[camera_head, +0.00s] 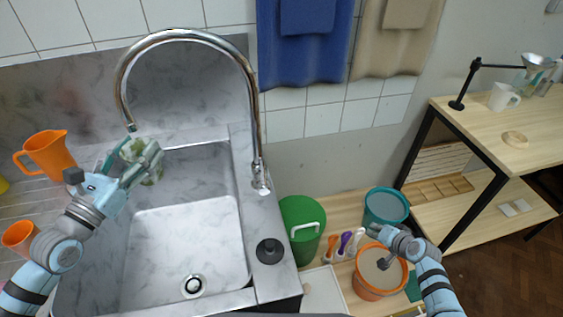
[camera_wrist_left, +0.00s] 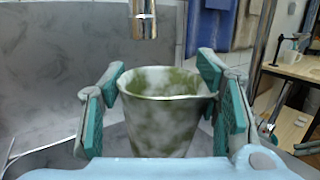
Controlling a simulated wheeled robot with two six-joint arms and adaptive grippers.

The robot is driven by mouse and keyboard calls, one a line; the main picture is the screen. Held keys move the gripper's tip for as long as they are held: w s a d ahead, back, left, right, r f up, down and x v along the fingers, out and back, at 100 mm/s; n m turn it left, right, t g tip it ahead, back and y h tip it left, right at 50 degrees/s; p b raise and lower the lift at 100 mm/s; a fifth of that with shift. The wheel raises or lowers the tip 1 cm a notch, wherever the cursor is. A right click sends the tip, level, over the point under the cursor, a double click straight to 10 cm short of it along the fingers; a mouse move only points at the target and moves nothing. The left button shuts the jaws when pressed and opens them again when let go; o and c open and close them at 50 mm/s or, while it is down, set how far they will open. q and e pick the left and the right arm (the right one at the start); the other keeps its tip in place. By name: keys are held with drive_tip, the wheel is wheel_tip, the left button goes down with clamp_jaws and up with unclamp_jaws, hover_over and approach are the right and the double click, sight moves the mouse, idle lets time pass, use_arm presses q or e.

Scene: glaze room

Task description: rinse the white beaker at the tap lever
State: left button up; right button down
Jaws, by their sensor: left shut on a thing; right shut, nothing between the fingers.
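The white beaker (camera_head: 136,149), with green stains, is in my left gripper (camera_head: 134,158) over the sink's left part. In the left wrist view the beaker (camera_wrist_left: 165,125) stands about upright between the green pads of my left gripper (camera_wrist_left: 165,100), its mouth up. The spout (camera_wrist_left: 143,20) is above its rim, apart from it, and no water stream shows. The tap lever (camera_head: 262,183) is at the base of the tall chrome tap (camera_head: 257,130), right of the basin. My right gripper (camera_head: 378,234) is shut and empty, low on the right near an orange bucket.
The grey sink (camera_head: 185,245) is empty below the beaker. An orange jug (camera_head: 50,155) and an orange cup (camera_head: 20,237) stand on the left. A green bin (camera_head: 301,230), an orange bucket (camera_head: 381,283) and a teal bucket (camera_head: 386,205) stand right of the sink.

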sight(263, 175)
drive_tip(key=w+a+r+t+y, duration=0.1)
drive_tip(key=w+a+r+y, duration=0.25)
drive_tip(key=r, duration=0.55)
drive_tip(key=w+a+r+y, duration=0.25)
drive_tip(key=a+r, duration=0.25)
drive_tip(key=r, duration=0.5)
drive_tip(key=s+a+r+n+g+y, duration=0.1)
drive_tip(key=s+a+r+g+y, duration=0.1)
drive_tip(key=s+a+r+y, duration=0.3)
drive_tip(key=s+a+r+n+g+y, duration=0.1)
drive_tip(key=s+a+r+y, duration=0.15)
drive_tip(key=r, duration=0.35)
drive_tip(key=w+a+g, duration=0.1)
drive_tip(key=a, duration=1.1)
drive_tip(key=shift+a+f+y, duration=0.15)
drive_tip(key=shift+a+y, duration=0.1)
drive_tip(key=shift+y, duration=0.2)
